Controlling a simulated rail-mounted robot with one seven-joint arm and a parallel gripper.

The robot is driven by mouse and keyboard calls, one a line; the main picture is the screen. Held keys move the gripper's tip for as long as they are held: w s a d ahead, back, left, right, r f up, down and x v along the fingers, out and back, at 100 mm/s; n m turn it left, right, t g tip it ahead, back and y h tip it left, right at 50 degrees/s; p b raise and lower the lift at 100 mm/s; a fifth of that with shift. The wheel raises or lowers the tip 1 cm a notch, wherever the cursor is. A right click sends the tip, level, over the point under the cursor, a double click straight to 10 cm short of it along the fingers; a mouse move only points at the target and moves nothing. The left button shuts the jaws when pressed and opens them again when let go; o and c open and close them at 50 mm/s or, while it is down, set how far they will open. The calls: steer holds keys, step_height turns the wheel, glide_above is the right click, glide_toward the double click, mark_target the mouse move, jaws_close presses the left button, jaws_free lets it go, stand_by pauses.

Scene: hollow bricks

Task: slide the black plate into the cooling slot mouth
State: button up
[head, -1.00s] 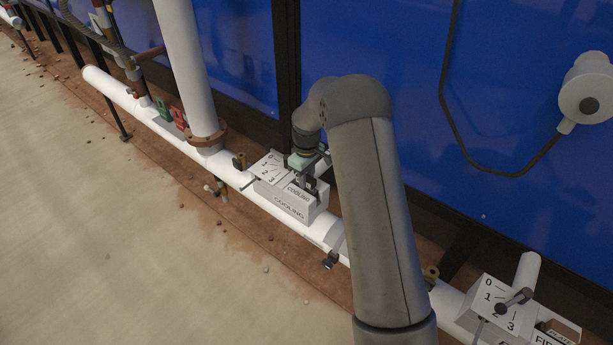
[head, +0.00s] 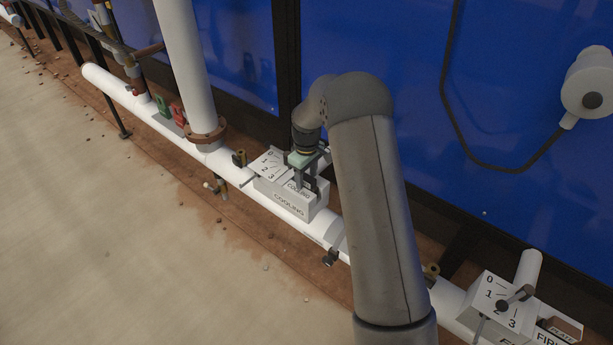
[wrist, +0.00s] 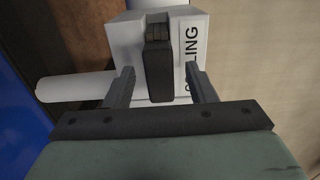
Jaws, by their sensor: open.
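The white cooling box (head: 292,207) sits on the long white pipe, with COOLING lettering on its side; it also shows in the wrist view (wrist: 126,42). The black plate (wrist: 159,72) stands at the slot in the middle of that box, its near edge facing the wrist camera. How deep it sits cannot be told. My gripper (wrist: 160,88) is open, one finger on each side of the plate, with gaps between. In the head view my gripper (head: 307,178) is just above the box, and the plate is mostly hidden by the fingers.
A numbered dial face (head: 268,166) adjoins the box on its left. A thick white upright pipe (head: 190,75) stands further left. A second dial box (head: 497,303) is at lower right. A blue wall panel (head: 400,60) is close behind. The floor in front is open.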

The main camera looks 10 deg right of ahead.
mark_target(306, 176)
step_height(306, 176, up, 17)
steer(key=shift+p, duration=0.4)
steer(key=shift+f, duration=0.1)
steer(key=s+a+r+m+p, duration=0.1)
steer(key=s+r+m+p, duration=0.3)
steer(key=s, duration=0.6)
steer(key=s+r+p, duration=0.2)
steer(key=s+r, duration=0.5)
steer(key=s, duration=0.2)
steer(key=s+f+m+p, duration=0.1)
steer(key=s+m+p, duration=0.1)
steer(key=s, duration=1.6)
steer(key=shift+s+m+p, duration=0.3)
steer(key=shift+m, duration=0.4)
steer(key=shift+a, duration=0.1)
